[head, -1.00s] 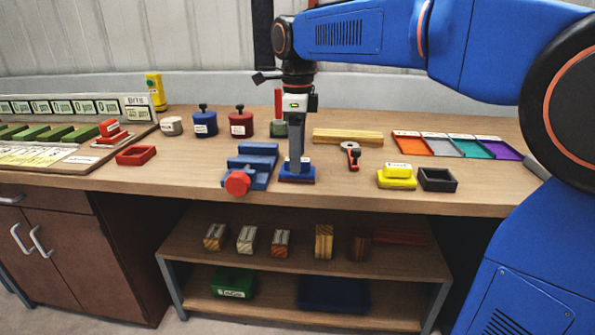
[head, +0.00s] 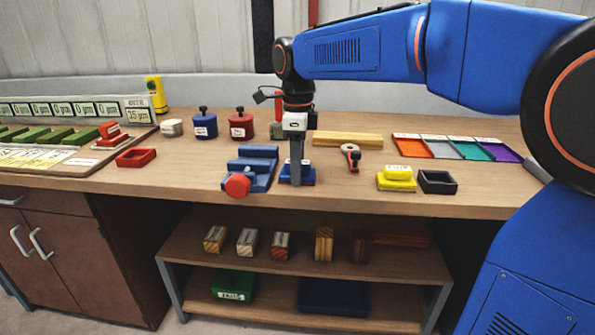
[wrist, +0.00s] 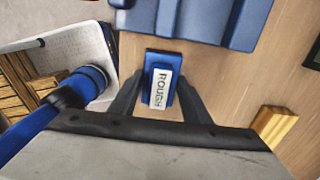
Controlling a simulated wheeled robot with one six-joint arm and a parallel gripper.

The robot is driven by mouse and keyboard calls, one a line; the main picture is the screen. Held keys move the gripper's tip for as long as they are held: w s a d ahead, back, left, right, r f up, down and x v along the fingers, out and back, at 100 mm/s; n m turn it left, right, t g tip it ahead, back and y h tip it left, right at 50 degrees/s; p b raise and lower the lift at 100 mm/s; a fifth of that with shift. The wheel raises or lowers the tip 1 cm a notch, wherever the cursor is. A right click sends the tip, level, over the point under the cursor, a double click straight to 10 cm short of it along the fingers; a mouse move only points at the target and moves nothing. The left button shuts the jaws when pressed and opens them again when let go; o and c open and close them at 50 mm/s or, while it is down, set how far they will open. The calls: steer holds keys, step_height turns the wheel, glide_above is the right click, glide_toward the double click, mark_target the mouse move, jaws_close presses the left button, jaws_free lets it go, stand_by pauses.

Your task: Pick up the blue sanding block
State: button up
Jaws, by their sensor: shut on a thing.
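The blue sanding block (head: 306,173) is on the bench top, just right of the blue vise in the head view.
The blue vise (head: 250,165) with a red knob stands close on the left. A red-handled tool (head: 351,158), a yellow block (head: 396,180) and a dark open box (head: 437,182) are to the right. A wooden bar (head: 347,139) lies behind. A shelf (head: 300,258) is below.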

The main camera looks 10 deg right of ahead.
step_height(320, 180, up, 10)
steer(key=shift+r, duration=0.1)
stand_by(0.4)
